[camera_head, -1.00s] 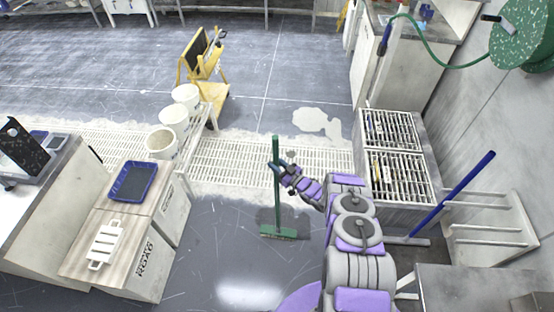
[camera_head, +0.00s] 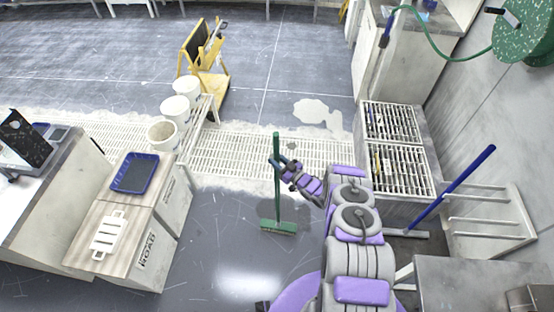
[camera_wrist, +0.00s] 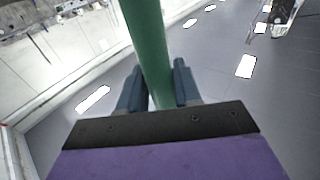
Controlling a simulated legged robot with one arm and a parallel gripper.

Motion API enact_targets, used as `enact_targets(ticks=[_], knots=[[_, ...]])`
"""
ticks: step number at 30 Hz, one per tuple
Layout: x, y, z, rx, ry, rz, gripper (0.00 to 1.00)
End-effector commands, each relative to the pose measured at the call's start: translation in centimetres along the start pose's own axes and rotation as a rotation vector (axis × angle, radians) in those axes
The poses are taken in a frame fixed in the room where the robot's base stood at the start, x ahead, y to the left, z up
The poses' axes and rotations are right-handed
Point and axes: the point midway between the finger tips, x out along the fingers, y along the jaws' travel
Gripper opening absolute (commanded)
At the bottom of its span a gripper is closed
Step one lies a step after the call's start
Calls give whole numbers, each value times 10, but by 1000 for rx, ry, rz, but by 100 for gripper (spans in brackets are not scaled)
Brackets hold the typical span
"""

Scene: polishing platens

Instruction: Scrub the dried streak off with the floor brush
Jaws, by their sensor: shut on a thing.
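A green floor brush stands nearly upright, its long handle (camera_head: 277,195) rising from a wide green head (camera_head: 278,227) that appears to rest on the dark glossy floor. My gripper (camera_head: 280,163) is shut on the upper part of the handle. In the wrist view, the two fingers of my gripper (camera_wrist: 158,88) sit on either side of the green handle (camera_wrist: 147,45). A pale irregular patch (camera_head: 318,112) lies on the floor beyond the white floor grating; I cannot tell if it is the dried streak.
White floor grating (camera_head: 235,152) crosses behind the brush. White buckets (camera_head: 163,134) stand on a bench at left. A cabinet with a blue tray (camera_head: 135,173) is at front left. Grated units (camera_head: 400,170) and a blue-handled squeegee (camera_head: 452,185) stand right. Floor left of the brush is clear.

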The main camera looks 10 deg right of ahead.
Motion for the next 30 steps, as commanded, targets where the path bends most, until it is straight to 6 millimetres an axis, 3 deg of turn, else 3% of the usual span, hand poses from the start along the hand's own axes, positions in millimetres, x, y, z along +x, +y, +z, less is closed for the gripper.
enact_targets(ticks=[18, 30], knots=[[20, 26, 2, 0, 3, -1, 0], [22, 29, 0, -1, 3, -1, 0]])
